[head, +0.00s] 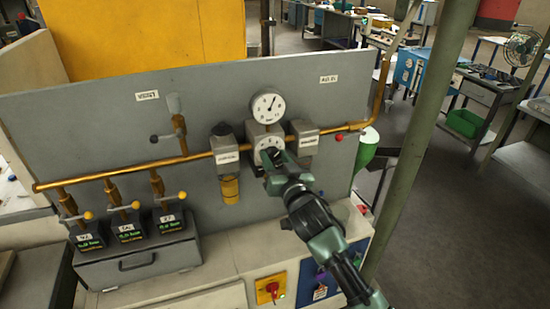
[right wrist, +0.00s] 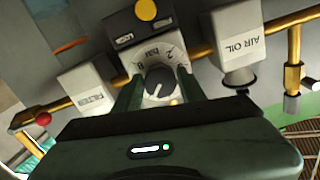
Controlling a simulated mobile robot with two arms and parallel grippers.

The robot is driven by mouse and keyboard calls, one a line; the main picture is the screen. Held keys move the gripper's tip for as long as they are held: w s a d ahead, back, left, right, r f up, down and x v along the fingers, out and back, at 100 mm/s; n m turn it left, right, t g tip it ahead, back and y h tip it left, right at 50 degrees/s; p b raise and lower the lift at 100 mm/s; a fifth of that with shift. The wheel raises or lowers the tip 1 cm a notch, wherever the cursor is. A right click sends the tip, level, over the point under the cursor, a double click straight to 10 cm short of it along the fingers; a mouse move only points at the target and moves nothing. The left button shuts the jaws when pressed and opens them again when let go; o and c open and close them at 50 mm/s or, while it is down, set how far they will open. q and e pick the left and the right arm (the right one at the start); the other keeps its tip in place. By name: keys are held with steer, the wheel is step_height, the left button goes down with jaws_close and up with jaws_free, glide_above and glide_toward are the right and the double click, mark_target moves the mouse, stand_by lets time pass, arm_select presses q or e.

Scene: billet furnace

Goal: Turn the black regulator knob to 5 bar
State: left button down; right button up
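The black regulator knob (right wrist: 160,86) faces the right wrist camera, inside a pale dial ring marked "bar", with a 2 and an 8 legible. A light pointer line shows on its face. My right gripper (head: 268,156) reaches the regulator (head: 258,138) in the head view. In the right wrist view its two green fingers (right wrist: 160,92) stand apart on either side of the knob. Whether they press on it I cannot tell. A round white pressure gauge (head: 267,106) sits above the regulator, its needle pointing up and slightly right. My left gripper is in neither view.
A filter unit (head: 225,150) and an oiler (head: 303,138) flank the regulator on a brass pipe (head: 100,176). A yellow-handled valve (head: 160,188) and others stand lower left. A red-knobbed yellow switch (head: 270,288) is below. A green post (head: 410,120) rises at the right.

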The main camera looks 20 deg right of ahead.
jaws_close()
steer(key=shift+n, duration=0.4)
steer(key=n+p, duration=0.1)
steer(key=n, duration=0.1)
steer(key=shift+n, duration=0.3)
steer(key=n, duration=0.5)
steer(key=shift+p, duration=0.4)
steer(key=shift+n, duration=0.3)
steer(key=o, duration=0.6)
jaws_free()
